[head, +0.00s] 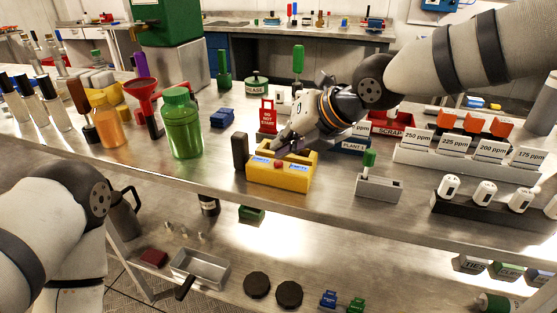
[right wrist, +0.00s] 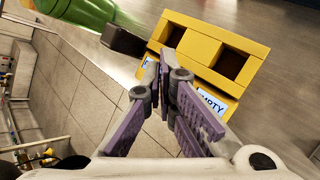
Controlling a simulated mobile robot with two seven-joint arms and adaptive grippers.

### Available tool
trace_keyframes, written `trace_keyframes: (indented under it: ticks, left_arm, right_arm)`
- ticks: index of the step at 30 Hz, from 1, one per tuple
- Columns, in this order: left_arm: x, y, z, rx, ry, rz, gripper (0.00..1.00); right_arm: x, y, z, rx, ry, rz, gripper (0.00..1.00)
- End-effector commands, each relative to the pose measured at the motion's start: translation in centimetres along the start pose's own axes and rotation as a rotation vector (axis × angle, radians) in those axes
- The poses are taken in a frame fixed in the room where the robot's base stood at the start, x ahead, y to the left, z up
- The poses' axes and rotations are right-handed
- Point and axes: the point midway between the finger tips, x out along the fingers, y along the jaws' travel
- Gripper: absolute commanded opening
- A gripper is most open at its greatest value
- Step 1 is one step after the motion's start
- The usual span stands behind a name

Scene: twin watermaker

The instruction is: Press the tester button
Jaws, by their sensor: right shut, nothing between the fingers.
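The yellow tester box (head: 290,183) stands near the front edge of the bench, with blue-and-white labels and a small red button (head: 278,164) on its front slope. My right gripper (head: 284,148) is shut and empty, over the back part of the tester, behind the button. In the right wrist view the purple fingers (right wrist: 172,62) point at the yellow tester (right wrist: 250,48), which shows two open compartments and a label reading EMPTY. The button is not visible there, hidden by the fingers. I cannot tell whether the fingers touch the tester. My left gripper is out of view.
A dark block (head: 240,151) stands at the tester's left side. A green jar (head: 182,124) is farther left. A red sign (head: 268,116) stands behind. Bare bench lies between.

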Motion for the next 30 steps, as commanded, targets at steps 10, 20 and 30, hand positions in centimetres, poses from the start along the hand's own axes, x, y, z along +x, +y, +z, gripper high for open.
trace_keyframes:
  ticks: [10, 20, 30]
  left_arm:
    - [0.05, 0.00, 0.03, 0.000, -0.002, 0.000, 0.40]
    - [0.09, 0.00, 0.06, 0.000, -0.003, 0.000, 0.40]
    - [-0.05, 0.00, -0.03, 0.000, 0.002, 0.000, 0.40]
  right_arm:
    - [0.33, -0.24, -0.27, 0.000, 0.001, -0.001, 0.00]
    - [0.62, -0.42, -0.47, 0.001, 0.001, 0.000, 0.00]
    - [0.09, -0.08, -0.09, 0.000, 0.000, 0.000, 0.00]
